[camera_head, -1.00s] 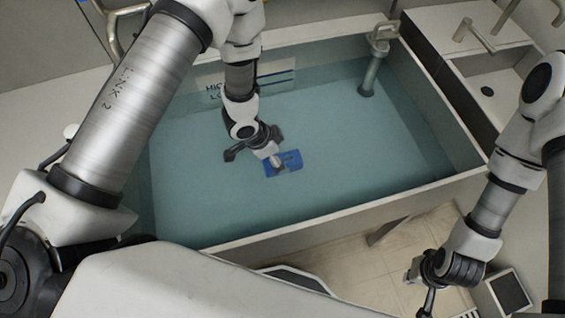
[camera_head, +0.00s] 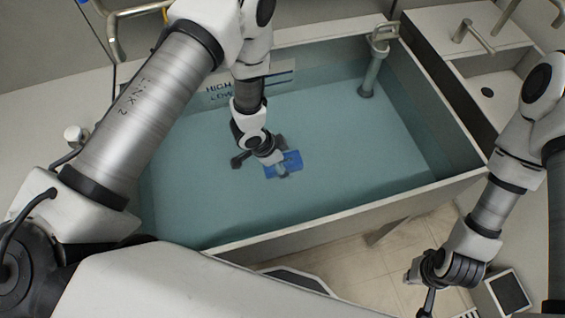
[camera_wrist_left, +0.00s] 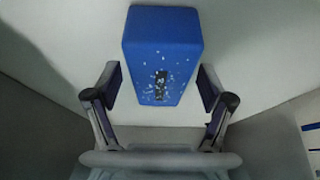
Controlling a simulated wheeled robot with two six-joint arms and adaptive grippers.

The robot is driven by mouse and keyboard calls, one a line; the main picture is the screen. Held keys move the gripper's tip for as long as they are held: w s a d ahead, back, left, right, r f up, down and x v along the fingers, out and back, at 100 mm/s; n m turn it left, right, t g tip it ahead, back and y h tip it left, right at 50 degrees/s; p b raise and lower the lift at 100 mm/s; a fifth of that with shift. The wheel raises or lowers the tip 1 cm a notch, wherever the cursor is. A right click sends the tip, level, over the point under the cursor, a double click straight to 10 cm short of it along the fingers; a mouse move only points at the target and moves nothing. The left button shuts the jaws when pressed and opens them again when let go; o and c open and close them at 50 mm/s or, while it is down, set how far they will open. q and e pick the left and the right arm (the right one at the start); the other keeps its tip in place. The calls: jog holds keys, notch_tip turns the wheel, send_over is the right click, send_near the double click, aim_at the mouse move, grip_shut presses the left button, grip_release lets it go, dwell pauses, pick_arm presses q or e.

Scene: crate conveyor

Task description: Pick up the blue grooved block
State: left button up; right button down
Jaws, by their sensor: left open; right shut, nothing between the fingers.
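The blue grooved block (camera_head: 293,160) lies in the teal-tinted basin (camera_head: 340,210), partly covered by my left gripper (camera_head: 265,161). My left gripper is open and reaches down over the block. In the left wrist view the block (camera_wrist_left: 162,35) sits between and a little beyond the spread fingers (camera_wrist_left: 160,103), with a gap on each side. Its face shows a dark slot with pale specks around it. My right gripper (camera_head: 430,298) is shut and empty, outside the basin at the lower right; its tips reach the picture's lower edge.
The basin's front rim (camera_head: 340,219) and side walls enclose the block. An upright pipe (camera_head: 371,72) stands in the back right corner. A sink with a tap (camera_head: 475,37) is at the right. The basin floor right of the block is clear.

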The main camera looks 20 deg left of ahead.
pick_arm(q)
grip_shut()
